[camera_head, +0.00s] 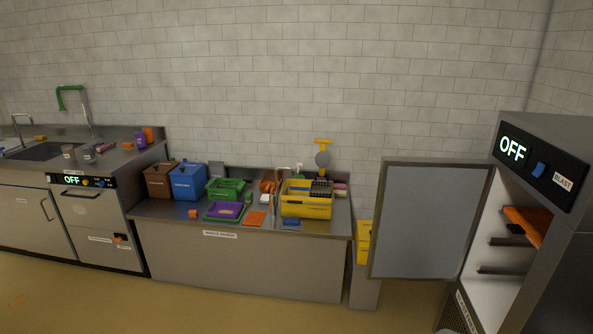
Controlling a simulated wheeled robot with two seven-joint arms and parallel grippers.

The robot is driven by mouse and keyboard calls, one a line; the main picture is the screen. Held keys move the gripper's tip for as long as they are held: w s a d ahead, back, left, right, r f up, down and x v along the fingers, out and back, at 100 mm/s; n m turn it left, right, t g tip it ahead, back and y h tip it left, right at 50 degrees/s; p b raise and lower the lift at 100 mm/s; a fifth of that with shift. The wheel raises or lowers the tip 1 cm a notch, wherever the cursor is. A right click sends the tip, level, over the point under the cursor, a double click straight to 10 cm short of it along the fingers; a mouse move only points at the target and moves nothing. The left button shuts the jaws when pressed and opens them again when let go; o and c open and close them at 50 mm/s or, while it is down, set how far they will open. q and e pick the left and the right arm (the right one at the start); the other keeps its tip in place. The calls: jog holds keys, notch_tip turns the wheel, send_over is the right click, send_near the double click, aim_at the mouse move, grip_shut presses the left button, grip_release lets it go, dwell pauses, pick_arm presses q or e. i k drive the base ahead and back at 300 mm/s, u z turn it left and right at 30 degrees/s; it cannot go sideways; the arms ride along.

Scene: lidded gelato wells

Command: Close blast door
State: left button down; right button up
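The blast door (430,221) is a large grey panel in a metal frame. It stands wide open, swung out to the left of the blast cabinet (565,135) at the right edge of the view. The cabinet's display reads OFF beside a blue switch (538,169) and a BLAST label. Inside the open cabinet, an orange tray (525,224) with a dark item at its left end rests on a rack, with shelf rails below. Neither of my grippers is in view.
A steel counter (240,260) holds brown and blue bins, a green crate, a purple tray and a yellow crate (305,208). A yellow container (363,242) stands just left of the door. A sink and undercounter washer are at far left. The floor (210,310) in front is clear.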

aim_at(427, 209)
jog(key=u, duration=0.05)
jog(key=i, duration=2)
jog(key=z, duration=0.65)
